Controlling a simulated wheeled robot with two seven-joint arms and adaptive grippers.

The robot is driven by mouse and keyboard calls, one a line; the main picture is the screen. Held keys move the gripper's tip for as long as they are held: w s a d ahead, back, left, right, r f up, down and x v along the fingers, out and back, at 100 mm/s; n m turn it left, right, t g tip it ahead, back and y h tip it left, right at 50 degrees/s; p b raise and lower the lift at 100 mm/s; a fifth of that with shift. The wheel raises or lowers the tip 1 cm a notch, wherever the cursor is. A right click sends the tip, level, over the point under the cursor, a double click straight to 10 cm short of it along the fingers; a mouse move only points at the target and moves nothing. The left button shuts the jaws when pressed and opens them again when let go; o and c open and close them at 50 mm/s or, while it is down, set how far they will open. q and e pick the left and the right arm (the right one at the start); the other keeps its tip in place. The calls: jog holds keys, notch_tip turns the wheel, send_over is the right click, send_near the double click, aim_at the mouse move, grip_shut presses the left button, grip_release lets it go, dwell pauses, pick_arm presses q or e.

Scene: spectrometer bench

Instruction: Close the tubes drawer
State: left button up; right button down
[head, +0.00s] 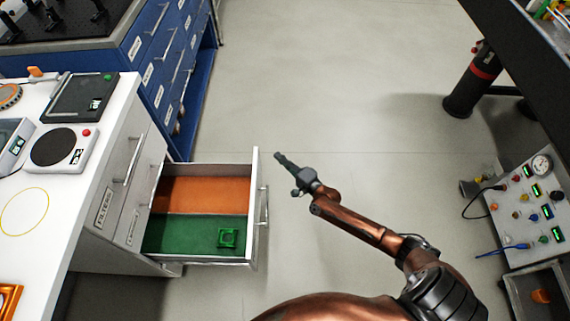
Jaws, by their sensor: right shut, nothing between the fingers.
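The open drawer (254,253) is pulled out to the right from the white cabinet under the bench. Its inside has an orange section at the back and a green section in front. A small green square piece (228,238) lies in the green section. The drawer's front has a bar handle (264,206) facing right. The label on this drawer is not readable here. My right gripper (281,158) is shut and empty, just right of the drawer front's far end and apart from it. My left gripper is not in view.
The white bench top (70,200) holds a round-plated instrument (56,148) and a dark-topped device (82,98). Blue cabinets (165,60) stand behind. A control panel (530,208) is at right. Floor between is clear.

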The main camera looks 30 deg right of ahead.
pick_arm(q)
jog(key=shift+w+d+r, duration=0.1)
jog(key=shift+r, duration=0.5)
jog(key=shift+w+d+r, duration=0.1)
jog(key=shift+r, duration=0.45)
pick_arm(e)
jog(key=w+a, duration=0.4)
jog(key=w, duration=0.1)
jog(key=shift+w, duration=0.15)
